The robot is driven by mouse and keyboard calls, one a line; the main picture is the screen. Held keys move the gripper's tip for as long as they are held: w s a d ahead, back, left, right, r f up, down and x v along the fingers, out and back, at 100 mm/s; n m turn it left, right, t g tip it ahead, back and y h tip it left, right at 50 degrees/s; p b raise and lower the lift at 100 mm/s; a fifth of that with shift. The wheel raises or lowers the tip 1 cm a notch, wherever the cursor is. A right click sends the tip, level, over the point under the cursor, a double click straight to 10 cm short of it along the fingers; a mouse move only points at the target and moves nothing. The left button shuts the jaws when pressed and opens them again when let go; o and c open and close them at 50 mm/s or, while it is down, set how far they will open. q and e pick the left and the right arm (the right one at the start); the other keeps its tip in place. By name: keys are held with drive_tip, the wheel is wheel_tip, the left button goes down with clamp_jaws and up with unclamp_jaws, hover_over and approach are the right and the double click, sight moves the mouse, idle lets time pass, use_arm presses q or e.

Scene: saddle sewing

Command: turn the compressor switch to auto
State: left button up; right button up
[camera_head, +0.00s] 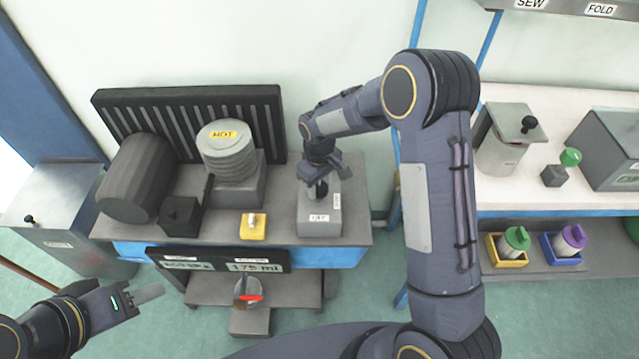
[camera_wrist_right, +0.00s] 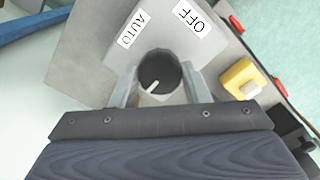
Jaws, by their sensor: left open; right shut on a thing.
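The compressor switch is a grey box (camera_head: 320,222) on the right part of the bench, with an OFF label on its front and an AUTO label on its right side. Its dark round knob (camera_wrist_right: 160,72) with a white pointer line shows in the right wrist view, between the fingers. My right gripper (camera_head: 320,184) comes down over the box and is shut on the knob. It also shows in the right wrist view (camera_wrist_right: 160,88). The white line on the knob points down-left in that view, away from both labels. My left gripper (camera_head: 140,300) is open and empty at the lower left, away from the bench.
A ribbed grey cylinder marked HOT (camera_head: 228,150) and a dark motor drum (camera_head: 137,178) stand left of the switch. A yellow block (camera_head: 253,228) with a white knob sits beside the box. A display panel (camera_head: 218,263) hangs at the bench front. A white shelf (camera_head: 520,190) is at right.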

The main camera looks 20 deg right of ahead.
drive_tip(key=shift+m, duration=0.3)
drive_tip(key=m+b, duration=0.1)
drive_tip(key=m, duration=0.2)
drive_tip(key=shift+m, duration=0.3)
drive_tip(key=m, duration=0.4)
drive_tip(key=shift+b, duration=0.4)
drive_tip(key=m, duration=0.5)
drive_tip(key=shift+r, duration=0.1)
drive_tip(key=m+p, duration=0.1)
drive_tip(key=m, duration=0.3)
drive_tip(key=shift+m, duration=0.3)
drive_tip(key=o, duration=1)
